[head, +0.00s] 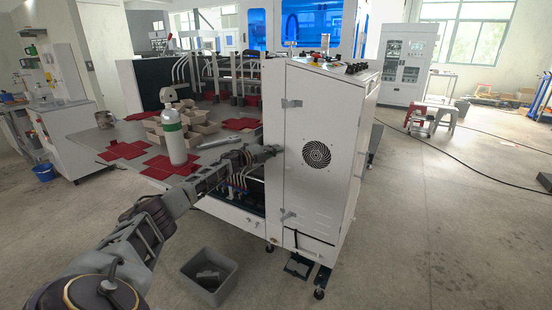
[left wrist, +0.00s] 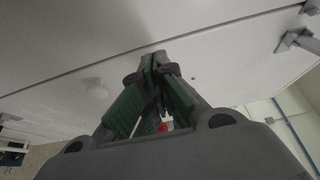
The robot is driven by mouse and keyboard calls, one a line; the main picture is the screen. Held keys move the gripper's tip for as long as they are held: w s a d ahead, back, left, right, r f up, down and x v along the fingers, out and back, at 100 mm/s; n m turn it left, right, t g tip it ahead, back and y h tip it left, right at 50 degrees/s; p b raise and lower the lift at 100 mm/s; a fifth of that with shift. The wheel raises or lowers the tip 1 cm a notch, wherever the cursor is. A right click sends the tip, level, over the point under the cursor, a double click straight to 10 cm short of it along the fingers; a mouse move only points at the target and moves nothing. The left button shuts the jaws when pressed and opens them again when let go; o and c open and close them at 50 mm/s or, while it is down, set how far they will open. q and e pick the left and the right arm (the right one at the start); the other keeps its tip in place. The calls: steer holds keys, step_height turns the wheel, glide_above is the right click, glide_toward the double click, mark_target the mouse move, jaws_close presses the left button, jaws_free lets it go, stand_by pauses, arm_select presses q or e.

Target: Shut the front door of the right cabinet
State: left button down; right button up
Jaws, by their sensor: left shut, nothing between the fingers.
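The right cabinet (head: 343,200) is a tall white box in the middle of the head view. Its front door (head: 314,125) is a white panel with a round black fan grille and metal fittings near its left edge. The door looks flush or nearly so; I cannot tell whether it is fully shut. My left gripper (head: 275,150) is shut and empty beside the door's left edge. In the left wrist view its green-padded fingers (left wrist: 158,65) are close to a white panel (left wrist: 90,35) with a thin seam; contact is unclear. My right gripper is out of view.
Left of the cabinet, a work surface (head: 112,134) holds red pieces, brown trays and a green-white cylinder (head: 175,138). A grey bin (head: 210,275) stands on the floor below my left arm. The floor right of the cabinet is mostly clear, with stools (head: 443,118) further back.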

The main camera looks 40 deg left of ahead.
arm_select(q)
step_height(320, 180, up, 4)
steer(key=shift+r, duration=0.1)
steer(key=shift+a, duration=0.1)
stand_by(0.8)
